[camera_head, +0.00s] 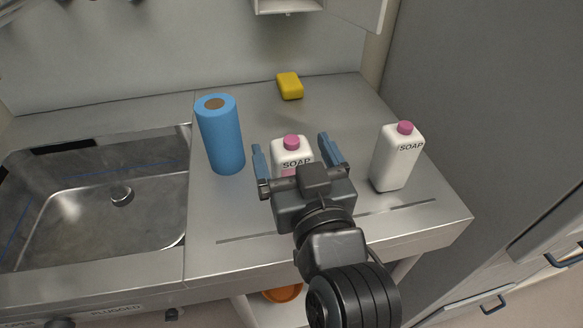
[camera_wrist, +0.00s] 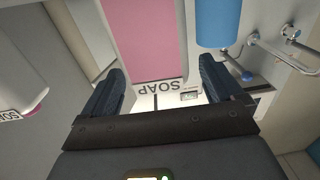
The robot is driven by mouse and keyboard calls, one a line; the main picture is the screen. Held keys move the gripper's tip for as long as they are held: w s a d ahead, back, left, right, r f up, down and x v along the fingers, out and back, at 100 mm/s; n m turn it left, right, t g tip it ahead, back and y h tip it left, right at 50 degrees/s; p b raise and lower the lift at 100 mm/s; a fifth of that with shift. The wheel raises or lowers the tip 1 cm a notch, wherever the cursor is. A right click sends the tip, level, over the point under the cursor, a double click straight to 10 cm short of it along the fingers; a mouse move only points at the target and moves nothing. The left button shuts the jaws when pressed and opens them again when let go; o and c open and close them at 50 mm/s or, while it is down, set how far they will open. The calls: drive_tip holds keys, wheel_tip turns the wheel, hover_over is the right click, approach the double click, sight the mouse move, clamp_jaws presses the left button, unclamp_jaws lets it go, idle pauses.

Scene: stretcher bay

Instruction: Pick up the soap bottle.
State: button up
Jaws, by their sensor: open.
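A white soap bottle (camera_head: 291,158) with a pink cap stands upright on the steel counter, in the middle of the head view. My gripper (camera_head: 290,143) is open, with one blue finger on each side of this bottle in the picture. In the wrist view the bottle's pink label (camera_wrist: 150,40) and the word SOAP show between the two fingers (camera_wrist: 161,70), with a gap at each side. Whether the fingertips reach past the bottle's front cannot be told. The gripper hides its lower part. A second white soap bottle (camera_head: 397,160) with a pink cap stands to the right.
A blue roll (camera_head: 221,138) stands close on the left of the middle bottle. A yellow sponge-like block (camera_head: 289,86) lies behind. A steel sink (camera_head: 120,215) is at the left. The counter's (camera_head: 440,212) front right corner is clear. A grey cabinet wall (camera_head: 480,90) rises at the right.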

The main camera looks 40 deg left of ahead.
drive_tip(key=shift+x, duration=0.85)
drive_tip(key=c, duration=1.7)
